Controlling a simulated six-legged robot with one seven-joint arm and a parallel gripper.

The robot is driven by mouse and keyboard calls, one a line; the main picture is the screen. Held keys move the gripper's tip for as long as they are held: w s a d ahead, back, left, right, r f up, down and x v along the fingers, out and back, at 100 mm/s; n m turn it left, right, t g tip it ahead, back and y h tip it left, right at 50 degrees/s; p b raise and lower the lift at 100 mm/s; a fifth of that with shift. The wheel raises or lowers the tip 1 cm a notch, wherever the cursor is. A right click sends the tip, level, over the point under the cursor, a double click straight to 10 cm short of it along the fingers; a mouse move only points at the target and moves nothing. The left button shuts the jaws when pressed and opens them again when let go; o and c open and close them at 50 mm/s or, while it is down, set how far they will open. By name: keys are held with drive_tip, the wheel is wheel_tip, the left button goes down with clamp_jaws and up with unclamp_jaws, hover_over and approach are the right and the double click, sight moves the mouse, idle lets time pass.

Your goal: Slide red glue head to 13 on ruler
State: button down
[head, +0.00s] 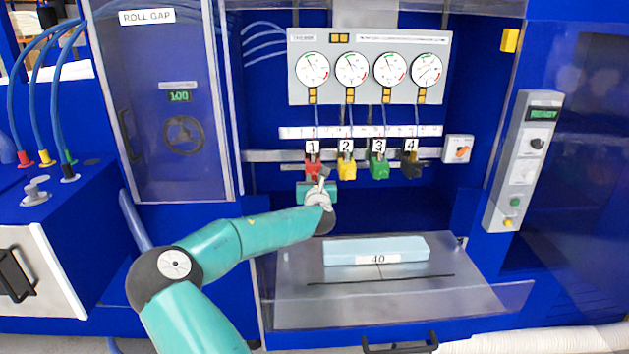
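The red glue head (313,161) is marked 1 and sits at the left end of a row of heads on a grey rail. The white ruler (360,131) runs above the heads; its numbers are too small to read. My gripper (318,178) is at the red head's lower part, in front of it, and partly hides it. I cannot tell whether the fingers are closed on the head or only close to it. The yellow head (346,167), green head (378,167) and black head (411,166) stand to the right, marked 2, 3 and 4.
Several gauges (370,68) hang above the ruler. A control with an orange knob (459,149) is at the rail's right end. A light blue foam block (376,246) labelled 40 lies on a metal plate below. A cabinet door (165,100) stands left.

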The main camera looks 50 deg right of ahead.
drive_tip(key=s+d, duration=0.3)
drive_tip(key=s, duration=0.1)
drive_tip(key=shift+d, duration=0.3)
drive_tip(key=c, duration=1.3)
unclamp_jaws()
drive_tip(key=shift+o, duration=0.2)
drive_tip(key=v, duration=1.4)
